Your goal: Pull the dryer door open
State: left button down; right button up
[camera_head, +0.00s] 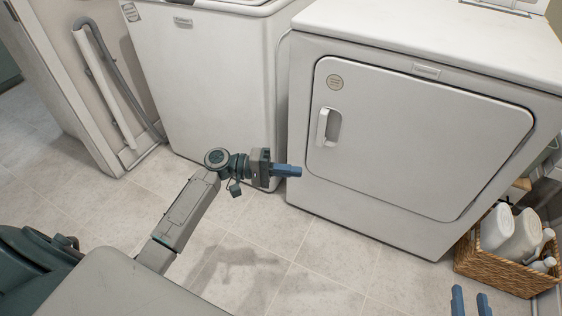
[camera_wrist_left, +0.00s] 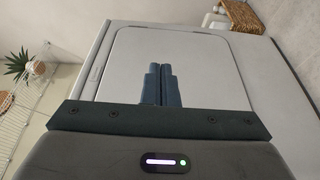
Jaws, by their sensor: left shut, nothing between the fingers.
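The white dryer (camera_head: 365,200) stands at the right in the head view. Its rounded rectangular door (camera_head: 430,140) is flush with the front and looks closed. A pale upright handle (camera_head: 323,128) sits near the door's left edge. My left gripper (camera_head: 297,171) is shut and empty, below and left of the handle and apart from it. In the left wrist view its fingers (camera_wrist_left: 158,84) are together in front of the door panel (camera_wrist_left: 210,60). My right gripper (camera_head: 470,302) shows only two fingertips at the bottom right edge, with a gap between them.
A white washer (camera_head: 205,75) stands left of the dryer. A wicker basket (camera_head: 500,275) with several white bottles (camera_head: 520,235) sits on the floor at the dryer's right. A grey hose (camera_head: 105,65) hangs by the left wall. The tiled floor (camera_head: 320,265) before the dryer is clear.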

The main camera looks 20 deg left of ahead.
pick_arm(q)
jog(key=shift+s+d, duration=0.3)
jog(key=shift+s, duration=0.2)
pick_arm(e)
jog(key=shift+s+f, duration=0.15)
jog(key=shift+f, duration=0.2)
dwell(1.1)
